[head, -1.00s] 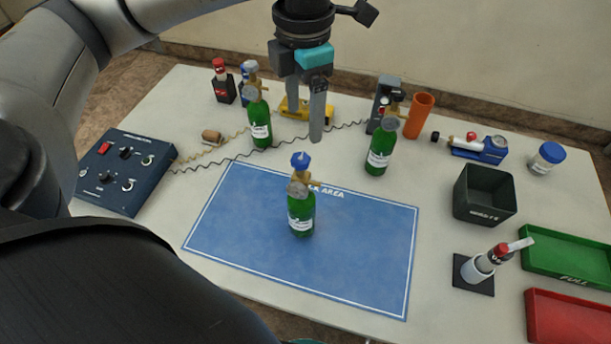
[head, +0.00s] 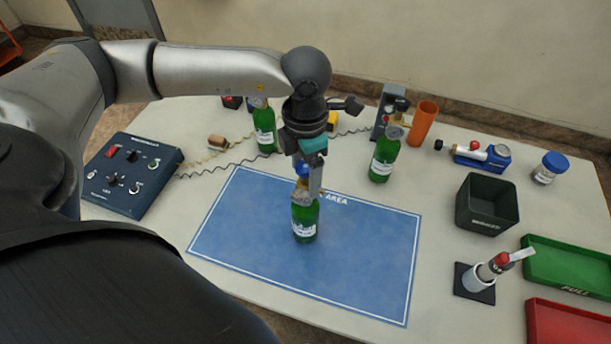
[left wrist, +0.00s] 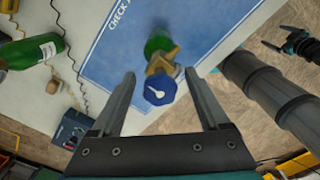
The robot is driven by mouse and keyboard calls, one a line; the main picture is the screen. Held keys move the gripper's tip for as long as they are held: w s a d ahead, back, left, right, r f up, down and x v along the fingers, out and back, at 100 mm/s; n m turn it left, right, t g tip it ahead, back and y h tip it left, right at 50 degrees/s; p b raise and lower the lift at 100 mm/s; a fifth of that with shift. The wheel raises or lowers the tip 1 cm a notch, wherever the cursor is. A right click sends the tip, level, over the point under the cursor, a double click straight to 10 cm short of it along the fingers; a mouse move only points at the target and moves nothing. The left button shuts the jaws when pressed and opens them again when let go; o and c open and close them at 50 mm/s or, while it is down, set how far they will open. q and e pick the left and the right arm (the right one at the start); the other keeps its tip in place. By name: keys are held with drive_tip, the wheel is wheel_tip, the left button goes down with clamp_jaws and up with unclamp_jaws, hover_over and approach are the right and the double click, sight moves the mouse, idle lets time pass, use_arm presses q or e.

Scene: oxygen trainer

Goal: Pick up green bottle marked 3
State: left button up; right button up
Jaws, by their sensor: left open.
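A green bottle (head: 305,222) with a white label, brass valve and blue cap stands upright on the blue mat (head: 360,260). I cannot read its number. My left gripper (head: 309,188) is over its top, fingers pointing down and hiding part of the valve. In the left wrist view the open fingers (left wrist: 160,76) lie on either side of the blue cap (left wrist: 160,88) and brass valve, with a gap showing. A second green bottle (head: 265,128) stands at the back left and a third (head: 385,157) at the back right. My right gripper (left wrist: 298,44) shows small in the left wrist view.
A control box (head: 132,172) stands at the left with wavy cables. An orange cup (head: 424,122), a blue device (head: 483,155), a dark bin (head: 487,207), a holder (head: 476,283) and green (head: 570,266) and red (head: 568,322) trays fill the right. The mat around the middle bottle is clear.

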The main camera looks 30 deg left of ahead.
use_arm(q)
drive_tip(key=shift+c, duration=0.2)
clamp_jaws()
idle(0.4)
drive_tip(key=shift+r, duration=0.1)
idle(0.6)
